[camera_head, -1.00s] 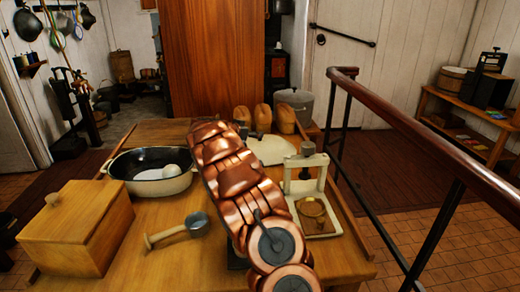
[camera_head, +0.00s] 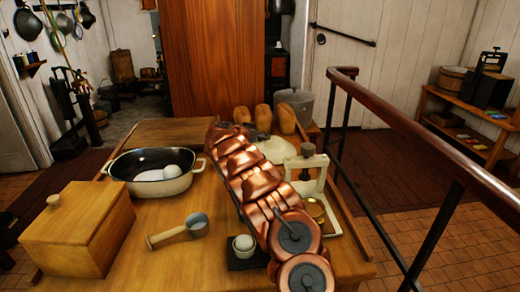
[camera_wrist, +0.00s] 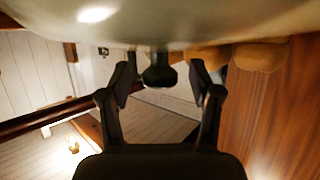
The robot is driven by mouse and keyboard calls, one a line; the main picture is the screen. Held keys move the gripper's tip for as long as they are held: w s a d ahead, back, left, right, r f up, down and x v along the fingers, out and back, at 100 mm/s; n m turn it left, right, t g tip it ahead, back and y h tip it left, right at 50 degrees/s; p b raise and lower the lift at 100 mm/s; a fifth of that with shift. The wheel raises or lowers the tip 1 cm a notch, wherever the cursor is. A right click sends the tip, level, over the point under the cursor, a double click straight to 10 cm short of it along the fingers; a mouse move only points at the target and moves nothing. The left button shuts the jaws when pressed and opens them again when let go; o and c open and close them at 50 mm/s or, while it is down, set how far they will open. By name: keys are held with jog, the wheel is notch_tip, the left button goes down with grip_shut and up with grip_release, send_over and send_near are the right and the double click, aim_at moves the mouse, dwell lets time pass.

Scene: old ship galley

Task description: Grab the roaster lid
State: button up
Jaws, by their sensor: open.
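The roaster lid (camera_head: 274,150) is a pale cream dome on the table behind my arm, which hides part of it. In the wrist view its pale surface (camera_wrist: 230,25) fills the top, with a dark round knob (camera_wrist: 158,72) sticking out. My gripper (camera_wrist: 160,68) is open, with one finger on each side of the knob and a visible gap to each. The fingers do not appear closed on anything. The open roaster (camera_head: 160,187), cream outside and dark inside, stands to the left and holds white egg-like objects.
Bread loaves (camera_head: 264,118) and a grey pot (camera_head: 296,105) are behind the lid. A press-like frame (camera_head: 312,180) is right of my arm. A railing (camera_head: 430,145) runs along the right.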

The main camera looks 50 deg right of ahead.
jog(key=shift+c, duration=0.3)
grip_shut()
dwell(0.4)
